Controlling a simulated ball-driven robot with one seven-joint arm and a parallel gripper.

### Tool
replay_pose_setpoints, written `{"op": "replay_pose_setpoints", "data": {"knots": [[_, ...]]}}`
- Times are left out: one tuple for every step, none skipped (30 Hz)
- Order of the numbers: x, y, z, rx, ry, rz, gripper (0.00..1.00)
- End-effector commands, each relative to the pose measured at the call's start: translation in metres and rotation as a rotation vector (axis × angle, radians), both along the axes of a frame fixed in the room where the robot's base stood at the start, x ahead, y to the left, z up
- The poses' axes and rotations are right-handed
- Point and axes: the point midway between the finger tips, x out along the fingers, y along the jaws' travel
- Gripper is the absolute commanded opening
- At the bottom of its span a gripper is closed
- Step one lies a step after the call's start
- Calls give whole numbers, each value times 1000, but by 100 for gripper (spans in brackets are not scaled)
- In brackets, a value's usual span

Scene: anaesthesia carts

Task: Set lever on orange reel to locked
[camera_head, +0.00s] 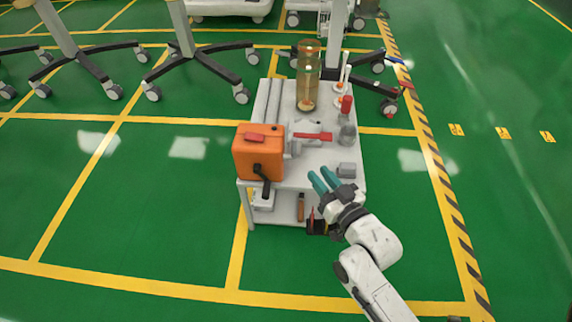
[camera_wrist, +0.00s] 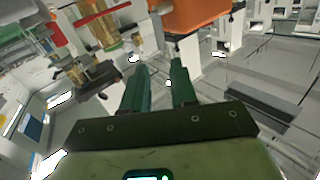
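The orange reel (camera_head: 258,152) is a boxy housing at the front left of the white cart's top. A black lever-like handle (camera_head: 263,181) hangs from its lower front, and a red piece (camera_head: 256,137) lies on its upper part. I cannot tell the lever's setting. The orange housing also shows at the top of the wrist view (camera_wrist: 192,14), cut off by the frame edge. My gripper (camera_head: 321,175) is at the cart's front right, to the right of the reel and apart from it. In the wrist view its two green fingers (camera_wrist: 159,66) are apart with nothing between them.
The cart top (camera_head: 273,101) also holds a clear amber cylinder (camera_head: 308,80), a red handle (camera_head: 313,136), a red-topped post (camera_head: 347,106) and a small grey block (camera_head: 346,170). Wheeled stand legs (camera_head: 200,60) are behind. The green floor left of the cart is clear.

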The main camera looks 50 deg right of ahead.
Motion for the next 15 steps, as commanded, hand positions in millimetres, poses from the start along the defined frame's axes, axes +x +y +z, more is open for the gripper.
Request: {"op": "replay_pose_setpoints", "data": {"knots": [[-1, -2, -3, -3, -13, -5, 27], [0, -2, -3, -4, -19, -8, 27], [1, -3, -2, -6, -24, -8, 27], [2, -4, -2, -7, -25, -10, 27], [4, -4, -1, -7, -26, -10, 27], [8, -5, -1, -7, -26, -10, 27], [11, -7, -2, -7, -26, -10, 27], [16, -8, -2, -6, -27, -9, 27], [21, -10, -2, -7, -27, -9, 27], [26, -12, -2, -7, -27, -9, 27], [32, -13, -2, -7, -26, -10, 27], [39, -16, -2, -7, -28, -10, 27], [44, -18, -2, -7, -27, -10, 27], [49, -19, -2, -7, -27, -9, 27], [56, -22, -2, -7, -26, -9, 27]]}}
